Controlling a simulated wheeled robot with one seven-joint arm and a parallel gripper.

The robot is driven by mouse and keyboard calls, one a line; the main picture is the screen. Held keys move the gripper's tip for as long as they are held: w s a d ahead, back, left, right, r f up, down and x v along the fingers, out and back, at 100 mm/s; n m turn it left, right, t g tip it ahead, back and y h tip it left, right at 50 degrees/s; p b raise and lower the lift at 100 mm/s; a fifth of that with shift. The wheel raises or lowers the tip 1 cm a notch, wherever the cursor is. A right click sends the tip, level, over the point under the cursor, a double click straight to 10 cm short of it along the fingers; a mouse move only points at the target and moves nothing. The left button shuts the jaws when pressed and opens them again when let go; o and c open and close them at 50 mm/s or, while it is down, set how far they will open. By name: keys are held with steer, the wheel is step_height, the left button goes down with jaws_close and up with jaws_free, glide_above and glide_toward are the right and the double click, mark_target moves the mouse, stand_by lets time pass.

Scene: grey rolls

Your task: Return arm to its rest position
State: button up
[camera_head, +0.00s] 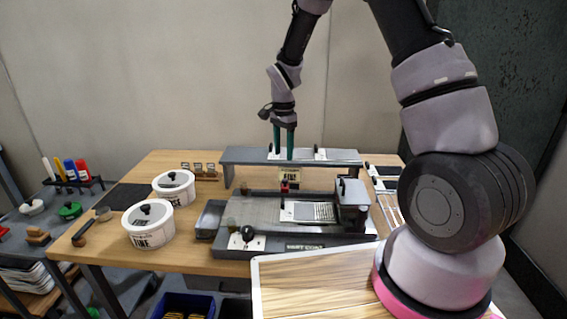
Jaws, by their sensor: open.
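My gripper (284,146) has two green fingers pointing down, slightly apart. It is over the middle of the wooden table (155,252), in front of or above the grey raised shelf (240,157) at the back; contact cannot be told. Nothing shows between the fingers. My arm reaches up from the lower right, out of the top of the picture, and back down to the gripper. A small red item (285,187) shows below the fingers.
A grey machine (290,243) fills the table's middle. Two white lidded tubs (152,228) stand at the left, near a black mat (125,196). A side shelf with coloured markers (70,169) is further left. A wood-grained board (305,285) lies at the front right.

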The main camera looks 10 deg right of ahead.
steer(key=shift+r, duration=0.5)
steer(key=s+d+r+n+t, duration=0.1)
steer(key=s+d+r, duration=0.2)
steer(key=r, duration=0.4)
steer(key=s+d+r+n+t+y, duration=0.1)
steer(key=s+d+r, duration=0.15)
steer(key=r, duration=0.45)
steer(key=s+d+r+n+t, duration=0.1)
steer(key=s+d+r, duration=0.15)
steer(key=r, duration=0.45)
steer(key=s+d+r+n+t, duration=0.2)
steer(key=s+r, duration=0.2)
steer(key=s, duration=0.5)
steer(key=s+d+r+n+t+y, duration=0.1)
steer(key=s+r, duration=0.3)
steer(key=s, duration=0.5)
steer(key=shift+s+d+r+n+t, duration=0.2)
steer(key=shift+d+n+t, duration=0.35)
steer(key=shift+d, duration=0.35)
